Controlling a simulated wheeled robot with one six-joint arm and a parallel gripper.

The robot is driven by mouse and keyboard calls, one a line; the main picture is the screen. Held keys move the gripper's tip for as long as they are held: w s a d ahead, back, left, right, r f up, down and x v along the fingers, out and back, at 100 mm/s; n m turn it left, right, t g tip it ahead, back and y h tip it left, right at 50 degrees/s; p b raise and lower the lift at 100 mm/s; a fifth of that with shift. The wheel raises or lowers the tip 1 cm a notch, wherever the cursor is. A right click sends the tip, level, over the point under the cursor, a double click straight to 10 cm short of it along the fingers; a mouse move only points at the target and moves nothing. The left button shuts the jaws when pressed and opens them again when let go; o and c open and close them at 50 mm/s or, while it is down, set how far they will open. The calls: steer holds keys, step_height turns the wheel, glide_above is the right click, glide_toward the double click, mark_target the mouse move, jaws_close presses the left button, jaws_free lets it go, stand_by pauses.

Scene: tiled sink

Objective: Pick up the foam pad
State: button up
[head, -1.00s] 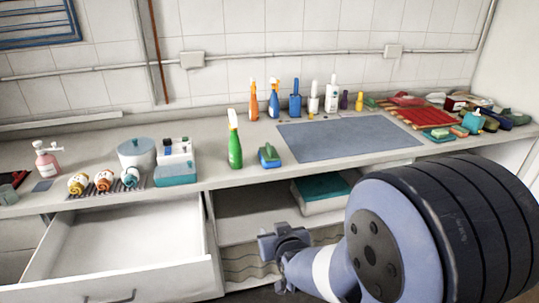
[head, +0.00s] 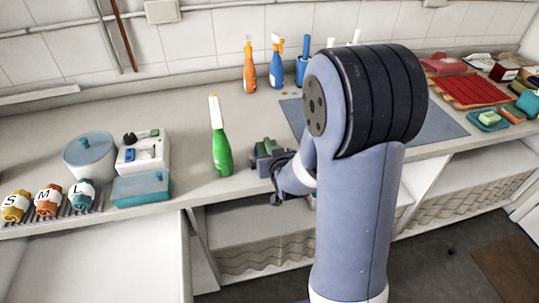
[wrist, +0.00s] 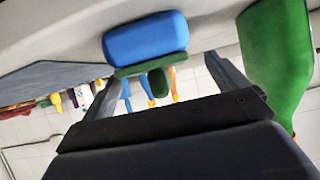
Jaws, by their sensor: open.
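The blue block with a green backing and green knob, which I take to be the foam pad (wrist: 147,38), shows large in the wrist view, which looks upside down. In the head view it is mostly hidden by my gripper (head: 272,166) at the counter's front edge. My gripper is open; in the wrist view its fingers (wrist: 158,70) stand to either side of the pad's green knob, with a visible gap to each. I see no grip on it.
A green spray bottle (head: 221,140) stands close beside my gripper, left in the head view. Orange (head: 249,66) and blue (head: 276,64) spray bottles stand behind. A teal box (head: 141,188) is farther left. A grey mat (head: 440,128) lies to the right.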

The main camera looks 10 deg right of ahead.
steer(key=shift+p+x, duration=0.3)
steer(key=shift+x, duration=1.4)
steer(key=shift+c, duration=0.3)
steer(key=shift+r, duration=0.1)
steer(key=c, duration=1)
steer(key=shift+c, duration=0.2)
